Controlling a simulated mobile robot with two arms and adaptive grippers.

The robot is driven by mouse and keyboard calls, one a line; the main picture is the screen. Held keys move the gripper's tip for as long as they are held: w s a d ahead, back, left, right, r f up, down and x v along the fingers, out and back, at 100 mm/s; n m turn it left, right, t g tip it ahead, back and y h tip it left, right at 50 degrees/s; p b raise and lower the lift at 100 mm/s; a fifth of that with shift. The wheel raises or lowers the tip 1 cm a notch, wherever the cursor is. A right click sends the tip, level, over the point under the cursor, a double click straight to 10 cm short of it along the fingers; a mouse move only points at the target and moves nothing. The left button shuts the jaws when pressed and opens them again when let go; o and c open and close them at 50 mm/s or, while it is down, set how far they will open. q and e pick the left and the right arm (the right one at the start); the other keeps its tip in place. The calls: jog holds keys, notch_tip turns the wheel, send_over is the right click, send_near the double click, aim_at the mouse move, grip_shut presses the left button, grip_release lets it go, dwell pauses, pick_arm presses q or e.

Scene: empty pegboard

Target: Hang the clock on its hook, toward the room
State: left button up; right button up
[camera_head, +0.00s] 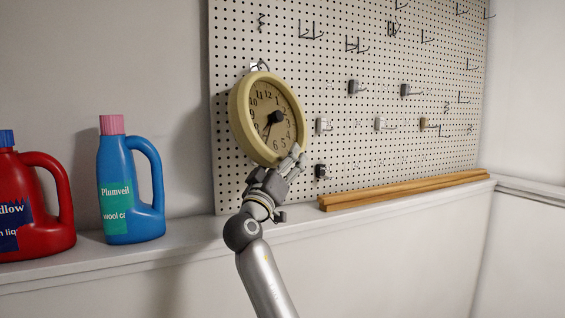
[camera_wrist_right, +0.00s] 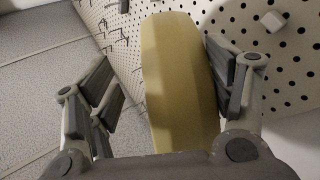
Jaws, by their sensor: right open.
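The clock (camera_head: 270,115) is round with a pale yellow rim, a tan face and dark numerals. It is up against the pegboard with its face toward the room. A wire hook (camera_head: 262,65) shows at its top edge; whether the clock bears on it is too small to tell. My right gripper (camera_head: 288,163) is at the clock's lower right rim. In the right wrist view the clock's rim (camera_wrist_right: 180,85) stands between the open fingers. The left finger is clearly apart from it; the right finger is close, and contact is unclear. My left gripper is not in view.
The pegboard (camera_head: 330,75) carries several wire hooks and small grey holders. A ledge (camera_head: 185,243) below bears wooden strips (camera_head: 400,190), a blue bottle (camera_head: 130,185) and a red bottle (camera_head: 35,225). The wall between the blue bottle and pegboard is bare.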

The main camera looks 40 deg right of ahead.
jog(key=v, duration=1.2)
jog(key=s+a+f+n+y, duration=0.15)
jog(key=f+y, duration=0.25)
jog(key=f, duration=0.7)
jog(key=s+a+f+n+g+y, duration=0.1)
jog(key=s+f+n+y, duration=0.15)
jog(key=f, duration=0.85)
jog(key=s+a+f+n+y, duration=0.15)
jog(key=f+y, duration=0.35)
jog(key=f, duration=0.6)
jog(key=s+a+f+n+g+y, duration=0.1)
jog(key=s+a+f+g+y, duration=0.2)
jog(key=s+f, duration=0.45)
jog(key=s+a+f+n+g+y, duration=0.1)
jog(key=s+a+f+g+y, duration=0.2)
jog(key=s+a, duration=0.5)
jog(key=s+a+f+n+g+y, duration=0.1)
jog(key=s+a+f+y, duration=0.15)
jog(key=s+f, duration=0.6)
notch_tip(320, 180, down, 26)
jog(key=s+g+b, duration=0.1)
jog(key=s+b, duration=0.1)
jog(key=s, duration=0.1)
jog(key=s+d+f+g, duration=0.1)
jog(key=s+d+f, duration=0.2)
jog(key=s+f, duration=1.4)
jog(key=shift+f+g+b, duration=0.3)
jog(key=shift+f+b, duration=0.15)
jog(key=shift+f, duration=0.1)
